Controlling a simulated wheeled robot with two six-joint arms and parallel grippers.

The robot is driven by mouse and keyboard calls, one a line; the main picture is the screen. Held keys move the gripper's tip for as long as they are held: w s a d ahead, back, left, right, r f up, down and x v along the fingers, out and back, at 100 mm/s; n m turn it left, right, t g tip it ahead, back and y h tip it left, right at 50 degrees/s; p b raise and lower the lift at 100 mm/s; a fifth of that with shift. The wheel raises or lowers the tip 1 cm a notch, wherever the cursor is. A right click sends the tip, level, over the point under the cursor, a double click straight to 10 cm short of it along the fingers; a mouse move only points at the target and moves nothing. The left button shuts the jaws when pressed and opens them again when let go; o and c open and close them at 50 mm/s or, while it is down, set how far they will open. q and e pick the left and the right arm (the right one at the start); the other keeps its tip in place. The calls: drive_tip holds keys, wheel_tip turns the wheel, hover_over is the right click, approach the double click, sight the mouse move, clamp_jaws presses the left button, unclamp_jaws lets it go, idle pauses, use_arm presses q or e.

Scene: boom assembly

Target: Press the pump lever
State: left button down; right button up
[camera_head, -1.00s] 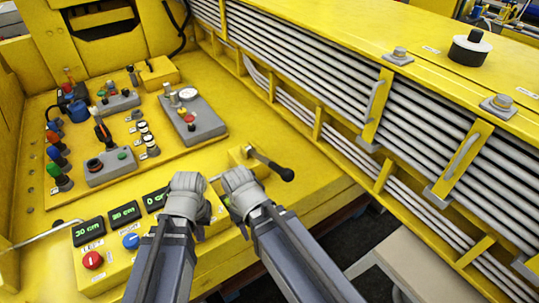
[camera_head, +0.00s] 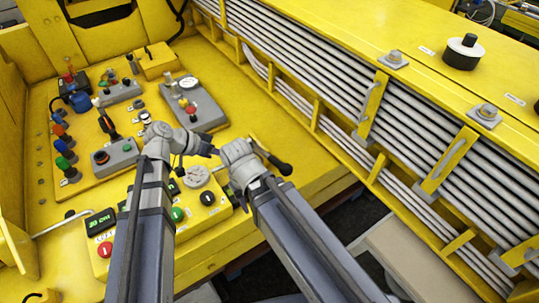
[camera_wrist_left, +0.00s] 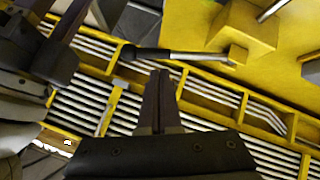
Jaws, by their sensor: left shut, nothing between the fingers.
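The pump lever (camera_head: 268,156) is a short rod with a black knob, sticking out to the right at the right edge of the control deck. In the left wrist view the lever (camera_wrist_left: 190,56) runs from a yellow block (camera_wrist_left: 240,35) to a black grip. My left gripper (camera_head: 207,150) is shut and empty, turned to the right, left of the lever. In the left wrist view its fingers (camera_wrist_left: 160,78) point toward the black grip, apparently without touching it. My right gripper (camera_head: 238,155) is just left of the lever; its fingers are hidden in the head view.
A yellow panel with a red button (camera_head: 105,249) and displays lies under my arms. Coloured knobs (camera_head: 62,148) and a gauge box (camera_head: 190,100) stand on the deck behind. A tall yellow frame with grey bars (camera_head: 320,90) borders the right side.

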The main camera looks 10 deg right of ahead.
use_arm(q)
drive_tip(key=d+r+m+h, duration=0.1)
drive_tip(key=w+d+r+h, duration=0.1)
drive_tip(key=r, duration=0.1)
drive_tip(key=shift+d+m, duration=0.4)
drive_tip(key=shift+f, duration=0.1)
drive_tip(key=b, duration=0.6)
hover_over(270, 158)
drive_tip(key=s+a, duration=0.2)
wheel_tip(270, 158, down, 6)
drive_tip(key=shift+s+d+f+b, duration=0.25)
drive_tip(key=shift+d+f+b, duration=0.05)
drive_tip(key=shift+f+b, duration=0.45)
drive_tip(key=shift+s+d+f+b, duration=0.2)
drive_tip(key=shift+d+f+b, duration=0.1)
drive_tip(key=shift+f+b, duration=0.4)
